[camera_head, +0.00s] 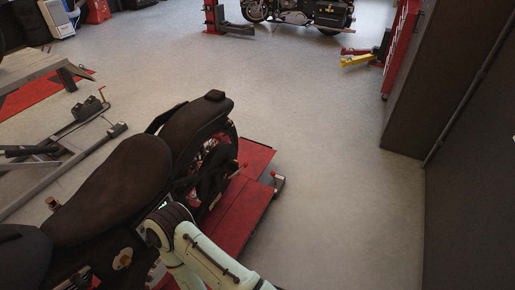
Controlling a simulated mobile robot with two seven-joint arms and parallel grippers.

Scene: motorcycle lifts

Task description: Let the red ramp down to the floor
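The red lift deck (225,222) lies under a black motorcycle (115,185), to the right of its rear wheel. A red panel, which looks like the red ramp (256,158), is at the deck's far end beyond the rear wheel. I cannot tell its exact tilt or whether its edge touches the floor. Small red-tipped fittings stand near the seam between deck and panel. A pale arm link of mine comes in from the bottom middle and covers part of the deck. Neither of my grippers shows in the view.
Grey floor is clear beyond and right of the ramp. A dark cabinet (440,75) and wall line the right. A grey lift frame (75,145) stands at left. Another motorcycle (295,12), a red stand (213,15) and a yellow-and-red jack (360,57) are at the back.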

